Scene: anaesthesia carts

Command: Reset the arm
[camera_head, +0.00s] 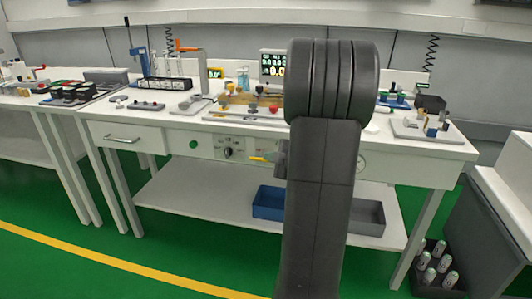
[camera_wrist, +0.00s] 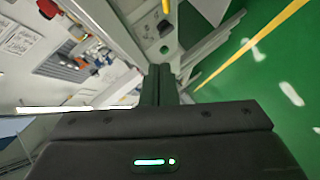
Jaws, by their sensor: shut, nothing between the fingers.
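My arm rises upright through the middle of the head view and covers part of the workbench (camera_head: 265,125). My gripper shows in the wrist view (camera_wrist: 160,75) with its two fingers together and nothing between them. In the head view, a small dark part beside my arm may belong to the gripper; the rest is hidden behind the arm. The fingers appear in front of the bench, apart from the things on its top.
A blue bin (camera_head: 268,203) and a grey bin (camera_head: 367,218) sit on the lower shelf. A test-tube rack (camera_head: 165,84) and small fixtures crowd the top. A crate of bottles (camera_head: 437,270) stands at lower right. The green floor (camera_head: 150,245) in front is clear.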

